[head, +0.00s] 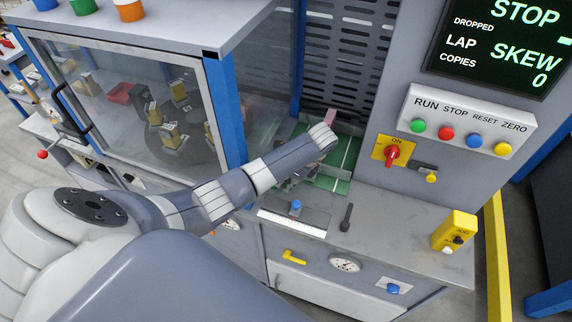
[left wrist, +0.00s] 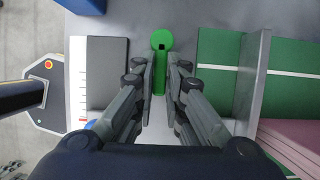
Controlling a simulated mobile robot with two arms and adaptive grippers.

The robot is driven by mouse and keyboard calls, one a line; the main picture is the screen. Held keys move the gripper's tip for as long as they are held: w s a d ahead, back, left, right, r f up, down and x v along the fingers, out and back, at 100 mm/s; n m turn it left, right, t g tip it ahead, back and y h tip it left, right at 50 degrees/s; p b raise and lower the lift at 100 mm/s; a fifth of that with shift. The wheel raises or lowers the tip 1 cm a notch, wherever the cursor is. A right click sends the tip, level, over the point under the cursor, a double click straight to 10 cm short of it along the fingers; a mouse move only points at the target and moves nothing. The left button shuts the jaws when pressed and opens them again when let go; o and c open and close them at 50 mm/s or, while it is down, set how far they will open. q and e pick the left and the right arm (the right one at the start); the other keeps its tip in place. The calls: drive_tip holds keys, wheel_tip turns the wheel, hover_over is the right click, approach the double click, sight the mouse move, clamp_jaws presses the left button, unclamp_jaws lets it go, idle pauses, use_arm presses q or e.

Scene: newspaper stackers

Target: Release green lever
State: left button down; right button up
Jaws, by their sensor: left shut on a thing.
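The green lever (left wrist: 160,42) shows in the left wrist view, with a round head and a straight stem pointing down between my fingers. My left gripper (left wrist: 160,68) is shut on its stem, one finger on each side. In the head view my left gripper (head: 292,182) is low over the grey worktop, mostly behind my forearm. The lever cannot be made out in the head view. My right gripper is in neither view.
Green bed with white lines (head: 330,182) lies beside the gripper, behind a grey upright plate (left wrist: 253,80). A ruled scale with blue knob (head: 296,207) and a black lever (head: 346,217) are close by. A glazed cabinet (head: 130,100) stands left; a button box (head: 465,120) hangs right.

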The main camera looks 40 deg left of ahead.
use_arm(q)
drive_tip(key=shift+w, duration=0.1)
drive_tip(key=n, duration=0.1)
drive_tip(key=w+n, duration=0.1)
drive_tip(key=n+g, duration=0.1)
drive_tip(key=shift+w+a+n+h, duration=0.15)
drive_tip(key=shift+a+n+h, duration=0.15)
drive_tip(key=shift+n+h, duration=0.1)
drive_tip(key=n+b, duration=0.1)
drive_tip(key=w+a+n+g+b, duration=0.1)
drive_tip(key=n, duration=0.1)
drive_tip(key=shift+f+n+h, duration=0.1)
drive_tip(key=shift+n+h, duration=0.2)
drive_tip(key=shift+h, duration=0.1)
drive_tip(key=n+b, duration=0.1)
drive_tip(key=a+n+h+b, duration=0.1)
drive_tip(key=n, duration=0.1)
drive_tip(key=w+n+g+b, duration=0.1)
drive_tip(key=n, duration=0.1)
drive_tip(key=shift+a+h, duration=0.4)
drive_tip(key=shift+a+n+h+b, duration=0.3)
drive_tip(key=shift+n+b, duration=0.1)
drive_tip(key=shift+n, duration=0.35)
drive_tip(key=shift+a+n+h+b, duration=0.25)
drive_tip(key=shift+n+b, duration=0.15)
drive_tip(key=shift+n, duration=0.35)
drive_tip(key=shift+a+n, duration=0.1)
drive_tip(key=shift+n, duration=0.3)
